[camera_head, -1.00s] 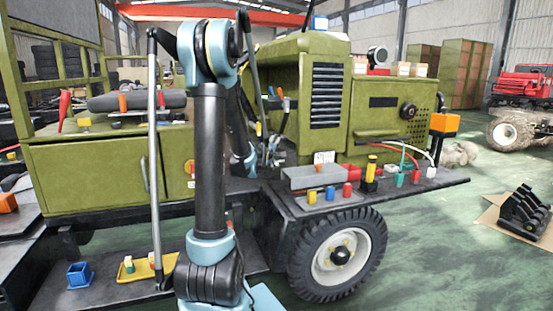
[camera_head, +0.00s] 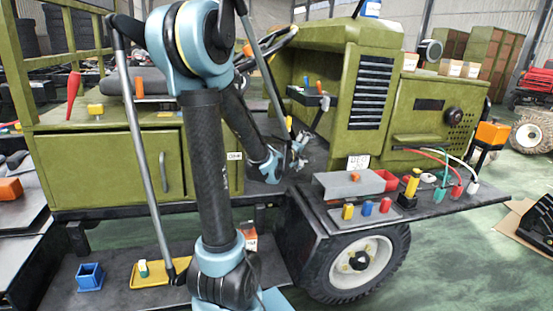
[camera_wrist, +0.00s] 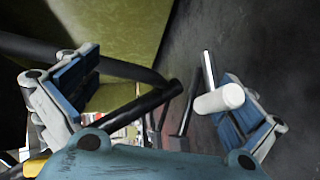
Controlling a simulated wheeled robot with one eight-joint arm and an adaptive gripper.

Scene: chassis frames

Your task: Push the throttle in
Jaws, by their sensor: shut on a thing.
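My gripper (camera_head: 298,152) is low beside the olive tractor's hood, small in the head view, among the driving levers. In the wrist view its two blue-padded fingers (camera_wrist: 158,100) stand apart around levers. A black rod (camera_wrist: 140,106) crosses between them. A white-tipped lever (camera_wrist: 220,98) lies against or just before the right finger. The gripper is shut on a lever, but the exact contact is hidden. I cannot tell which of these levers is the throttle.
The steering wheel (camera_head: 276,42) is above my gripper. A grey block (camera_head: 350,185) and several small coloured parts lie on the fender shelf to the right. A yellow tray (camera_head: 150,280) and a blue bin (camera_head: 90,277) sit on the low step.

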